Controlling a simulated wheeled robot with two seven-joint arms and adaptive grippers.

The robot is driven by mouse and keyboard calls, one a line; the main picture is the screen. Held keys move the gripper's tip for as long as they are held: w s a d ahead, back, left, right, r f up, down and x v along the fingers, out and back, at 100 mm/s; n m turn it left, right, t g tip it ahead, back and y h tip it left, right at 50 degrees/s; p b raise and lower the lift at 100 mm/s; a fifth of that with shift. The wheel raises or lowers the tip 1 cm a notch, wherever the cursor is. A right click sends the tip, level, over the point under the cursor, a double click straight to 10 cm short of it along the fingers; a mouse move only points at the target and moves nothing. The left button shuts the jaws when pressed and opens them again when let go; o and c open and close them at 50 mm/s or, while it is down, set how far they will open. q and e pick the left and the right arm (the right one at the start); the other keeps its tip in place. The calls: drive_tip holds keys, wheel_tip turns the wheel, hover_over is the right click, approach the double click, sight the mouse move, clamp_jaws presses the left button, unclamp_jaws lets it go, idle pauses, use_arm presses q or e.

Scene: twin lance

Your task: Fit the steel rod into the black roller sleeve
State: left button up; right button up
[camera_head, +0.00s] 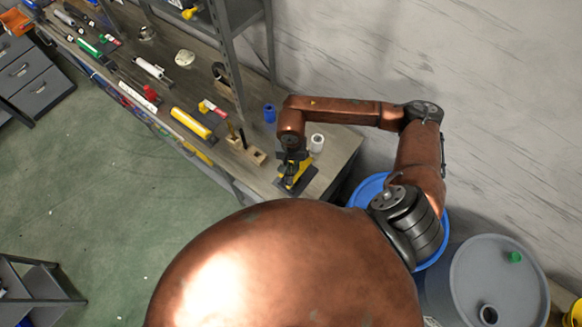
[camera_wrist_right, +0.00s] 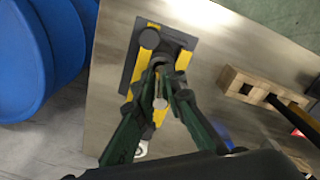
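My right gripper (camera_wrist_right: 163,78) reaches down over a dark plate with yellow bars (camera_wrist_right: 128,72) in the right wrist view. Its dark green fingers come together on a slim grey steel rod (camera_wrist_right: 160,101), which I see almost end-on. Beyond the fingertips, a black cylindrical part (camera_wrist_right: 155,40), which looks like the roller sleeve, sits among the yellow bars. I cannot tell whether the rod's far end is inside it. In the head view the right gripper (camera_head: 292,158) hangs over the yellow-and-black fixture (camera_head: 299,176), partly covering it. My left gripper is not in view.
The fixture stands near the end of the workbench (camera_head: 340,143). Wooden blocks (camera_head: 257,156), a blue cup (camera_head: 269,113), a white roll (camera_head: 317,142) and a yellow cylinder (camera_head: 191,123) are around it. Shelf posts rise behind. Blue (camera_head: 371,186) and grey (camera_head: 495,278) drums stand off the bench end.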

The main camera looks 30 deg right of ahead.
drive_tip(key=o, duration=0.5)
drive_tip(key=shift+r+p, duration=0.35)
wheel_tip(320, 180, up, 11)
drive_tip(key=b, duration=0.3)
drive_tip(key=shift+f, duration=0.2)
drive_tip(key=shift+r+b, duration=0.3)
drive_tip(key=shift+r, duration=0.25)
drive_tip(key=shift+s+f, duration=0.1)
